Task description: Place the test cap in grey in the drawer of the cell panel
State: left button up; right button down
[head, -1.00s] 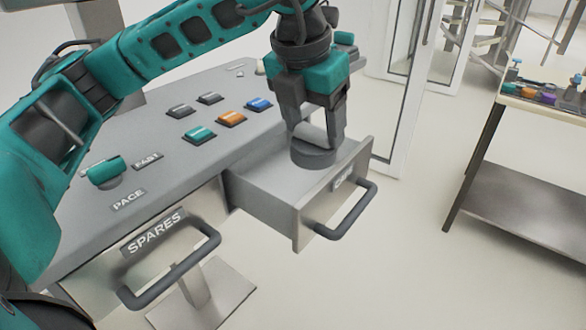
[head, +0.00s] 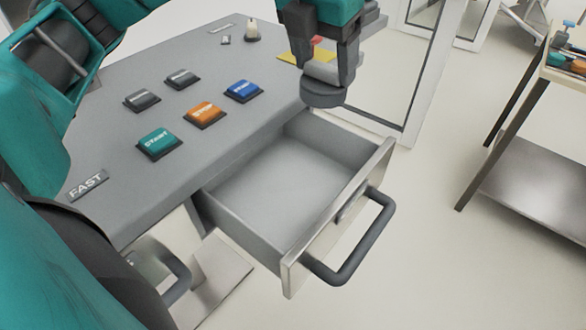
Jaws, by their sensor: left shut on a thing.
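The grey test cap (head: 324,96) is a short round piece held at the tips of my left gripper (head: 326,72). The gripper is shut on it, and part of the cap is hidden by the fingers. The cell panel (head: 110,215) has a sloping grey top. Its drawer (head: 270,190) is pulled open, and the visible inside is bare. The cap appears at the drawer's back right in the head view, above the rim; its exact height is hard to tell. My right gripper is not in view.
The drawer's dark handle (head: 358,245) juts out at the front. A steel-shelved table (head: 530,175) stands right, with clear floor between.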

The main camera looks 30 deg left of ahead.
pick_arm(q)
notch_tip(320, 180, down, 20)
jog(key=shift+s+r+b, duration=0.1)
jog(key=shift+b, duration=0.5)
jog(key=o, duration=1.1)
jog(key=shift+r, duration=0.6)
jog(key=p+v, duration=0.1)
jog(key=v, duration=1)
jog(key=shift+s, duration=0.2)
jog(key=shift+s+d, duration=0.1)
